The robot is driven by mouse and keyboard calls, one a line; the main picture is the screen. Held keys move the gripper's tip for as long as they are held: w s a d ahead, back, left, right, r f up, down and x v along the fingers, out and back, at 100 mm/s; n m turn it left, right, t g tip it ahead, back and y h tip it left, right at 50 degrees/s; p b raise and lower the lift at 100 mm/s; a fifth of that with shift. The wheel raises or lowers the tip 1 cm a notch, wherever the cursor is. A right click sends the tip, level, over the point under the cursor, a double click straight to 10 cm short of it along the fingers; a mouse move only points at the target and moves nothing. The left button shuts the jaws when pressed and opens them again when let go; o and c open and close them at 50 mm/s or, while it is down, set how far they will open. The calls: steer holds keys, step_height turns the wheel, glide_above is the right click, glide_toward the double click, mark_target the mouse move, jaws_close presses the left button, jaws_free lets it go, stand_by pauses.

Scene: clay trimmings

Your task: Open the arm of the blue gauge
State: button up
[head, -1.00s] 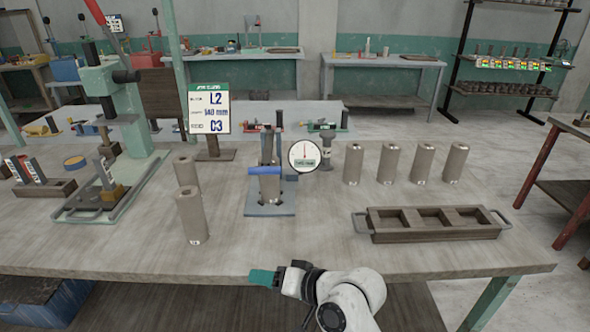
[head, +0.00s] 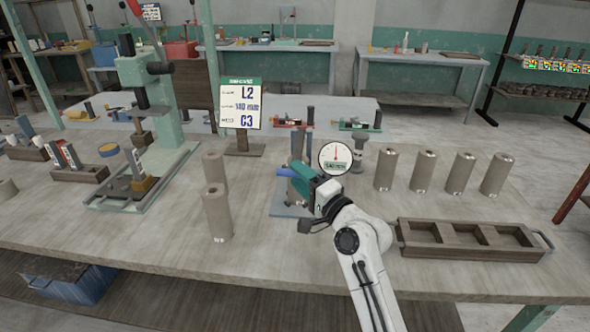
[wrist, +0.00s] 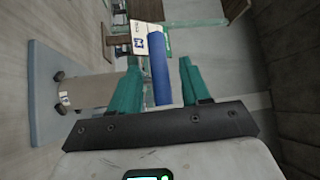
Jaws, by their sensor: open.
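The blue gauge stands mid-bench on a blue-grey base plate (head: 280,210), partly hidden behind my gripper. Its blue arm bar (head: 285,174) lies across the front, with its left end showing. A round white dial (head: 335,157) stands at its right. My gripper (head: 302,177), with teal fingers, is at the bar. In the wrist view the open gripper (wrist: 158,66) has the blue bar (wrist: 158,72) between its fingers, with a gap at the right; contact at the left cannot be told. A grey-brown cylinder (wrist: 90,91) sits on the base plate (wrist: 45,95) there.
Two cylinders (head: 217,215) stand left of the gauge and several (head: 458,173) stand to the right. A dark compartment tray (head: 470,254) lies at the front right. A sign (head: 240,104) is behind; a green press (head: 150,110) stands left. The front left bench is clear.

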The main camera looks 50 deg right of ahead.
steer(key=shift+w+d+r, duration=0.1)
steer(key=shift+w+r, duration=0.05)
steer(key=shift+w, duration=0.95)
steer(key=shift+c, duration=0.5)
jaws_close()
